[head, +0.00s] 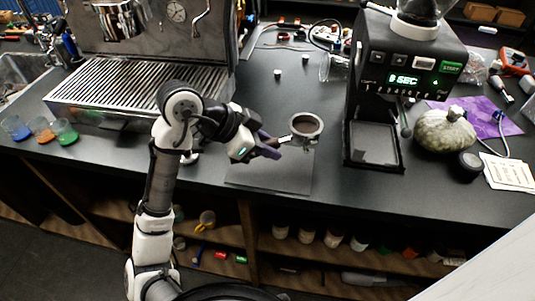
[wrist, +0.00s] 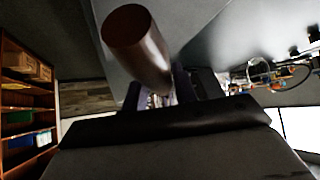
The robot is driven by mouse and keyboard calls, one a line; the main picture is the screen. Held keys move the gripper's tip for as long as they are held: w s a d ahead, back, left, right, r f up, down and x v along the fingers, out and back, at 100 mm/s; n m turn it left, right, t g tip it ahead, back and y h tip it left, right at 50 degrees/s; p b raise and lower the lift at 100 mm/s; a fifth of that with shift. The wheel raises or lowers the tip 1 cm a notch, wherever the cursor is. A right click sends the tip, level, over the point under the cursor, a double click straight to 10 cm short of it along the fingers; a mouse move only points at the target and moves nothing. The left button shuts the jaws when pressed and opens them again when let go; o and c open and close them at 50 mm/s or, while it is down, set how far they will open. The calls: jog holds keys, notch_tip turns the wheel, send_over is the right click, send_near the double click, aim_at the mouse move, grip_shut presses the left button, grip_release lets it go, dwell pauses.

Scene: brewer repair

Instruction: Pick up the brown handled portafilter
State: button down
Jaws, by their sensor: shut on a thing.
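The portafilter (head: 305,127) has a round metal basket with dark contents and shows in the head view between the espresso machine and the grinder. My gripper (head: 268,146) is shut on its handle, with the basket pointing away to the right. In the wrist view the brown handle (wrist: 140,45) rises between the fingers of my gripper (wrist: 162,92). The portafilter seems held above the counter mat, though the gap is hard to judge. The fingers hide part of the handle in the head view.
The espresso machine (head: 140,90) stands at the left and the grinder (head: 400,70) at the right. A flat mat (head: 290,178) lies below the portafilter. A pale pumpkin (head: 445,132) sits right of the grinder. Small coloured cups (head: 64,131) stand at the far left.

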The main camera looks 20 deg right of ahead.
aim_at(266, 141)
notch_tip(266, 141, up, 16)
jog(key=shift+b, duration=0.35)
jog(key=shift+f, duration=0.1)
jog(key=c, duration=1.7)
grip_release()
jog(key=shift+c, duration=0.2)
grip_shut()
